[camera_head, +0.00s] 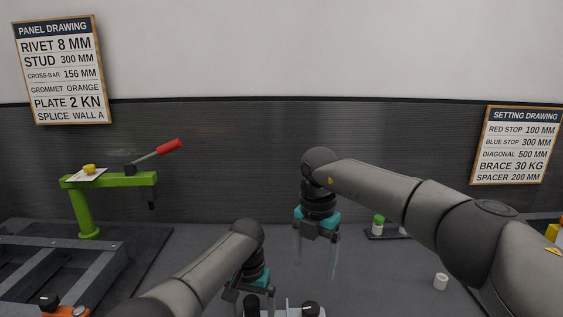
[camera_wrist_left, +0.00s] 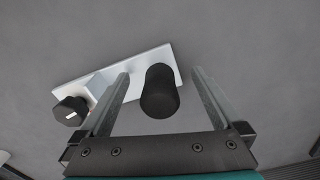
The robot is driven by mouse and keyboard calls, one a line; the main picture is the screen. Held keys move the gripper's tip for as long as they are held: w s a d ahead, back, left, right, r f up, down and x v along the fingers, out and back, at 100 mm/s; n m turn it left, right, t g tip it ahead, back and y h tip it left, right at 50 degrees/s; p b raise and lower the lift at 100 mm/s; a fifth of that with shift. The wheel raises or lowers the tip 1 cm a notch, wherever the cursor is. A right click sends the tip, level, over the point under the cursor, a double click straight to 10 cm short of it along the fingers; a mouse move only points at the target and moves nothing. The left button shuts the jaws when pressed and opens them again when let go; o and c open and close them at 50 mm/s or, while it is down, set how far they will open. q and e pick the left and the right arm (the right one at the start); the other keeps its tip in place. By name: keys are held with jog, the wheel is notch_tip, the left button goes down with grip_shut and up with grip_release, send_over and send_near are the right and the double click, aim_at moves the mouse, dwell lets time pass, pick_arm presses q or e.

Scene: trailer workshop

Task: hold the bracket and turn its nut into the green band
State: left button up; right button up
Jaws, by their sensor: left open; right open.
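The bracket is a pale plate (camera_wrist_left: 118,74) on the grey surface; its edge (camera_head: 291,312) shows at the bottom of the head view. A black upright cylinder (camera_wrist_left: 160,92) stands on it. A black nut-like knob (camera_wrist_left: 70,110) with a white mark sits at its other end; it also shows in the head view (camera_head: 310,308). My left gripper (camera_wrist_left: 161,76) is open, its fingers either side of the cylinder with gaps showing. My right gripper (camera_head: 315,266) is open and empty, pointing down above and behind the bracket. No green band is readable on the bracket.
A green lever press (camera_head: 110,181) with a red handle (camera_head: 168,147) stands at the left, beside a grey metal frame (camera_head: 60,262). A green-topped bottle (camera_head: 378,225) stands on a dark tray at the right.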

pick_arm(q)
jog(key=shift+r+p, duration=4.25)
jog(key=shift+r, duration=0.15)
jog(key=shift+f, duration=0.1)
notch_tip(320, 180, up, 15)
jog(key=p, duration=0.2)
